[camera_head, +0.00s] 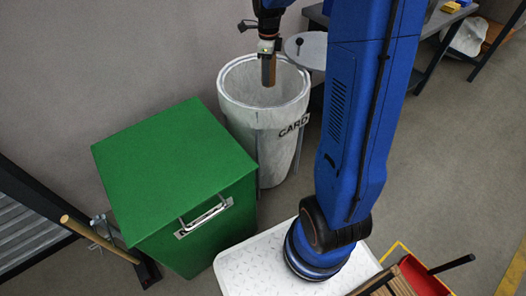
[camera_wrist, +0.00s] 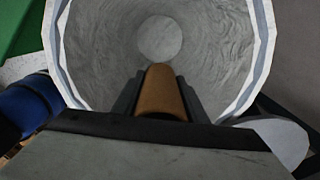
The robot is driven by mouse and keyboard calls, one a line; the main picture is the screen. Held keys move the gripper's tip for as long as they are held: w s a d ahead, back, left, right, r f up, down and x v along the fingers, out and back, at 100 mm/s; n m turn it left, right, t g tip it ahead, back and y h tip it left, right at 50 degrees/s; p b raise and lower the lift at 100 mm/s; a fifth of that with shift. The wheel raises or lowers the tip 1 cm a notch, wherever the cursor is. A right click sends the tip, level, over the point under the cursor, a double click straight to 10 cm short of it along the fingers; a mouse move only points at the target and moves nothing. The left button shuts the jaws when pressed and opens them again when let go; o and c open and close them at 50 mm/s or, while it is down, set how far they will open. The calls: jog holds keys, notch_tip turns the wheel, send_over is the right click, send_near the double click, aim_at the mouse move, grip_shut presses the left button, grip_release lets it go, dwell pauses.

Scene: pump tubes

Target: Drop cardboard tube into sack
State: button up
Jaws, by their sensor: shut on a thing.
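The sack (camera_head: 239,112) is a tall grey-white round container with an open top and dark lettering on its side. In the wrist view its pale rim (camera_wrist: 262,50) surrounds an inside that looks empty, with a round pale bottom. My gripper (camera_head: 268,77) points down over the sack's mouth. It is shut on the brown cardboard tube (camera_wrist: 161,92), whose end points into the sack. In the head view the tube (camera_head: 268,72) shows as a short upright piece at the opening. Its upper part is hidden by the gripper.
A green box (camera_head: 170,165) with a metal handle stands directly left of the sack. A round grey disc (camera_head: 308,48) is at the sack's right. A white platform (camera_head: 250,268), a red item (camera_head: 425,280) and a dark table (camera_head: 430,60) are also in view.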

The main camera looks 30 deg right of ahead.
jog(key=shift+f, duration=1.5)
jog(key=o, duration=1.1)
notch_tip(320, 180, up, 16)
jog(key=shift+r, duration=0.7)
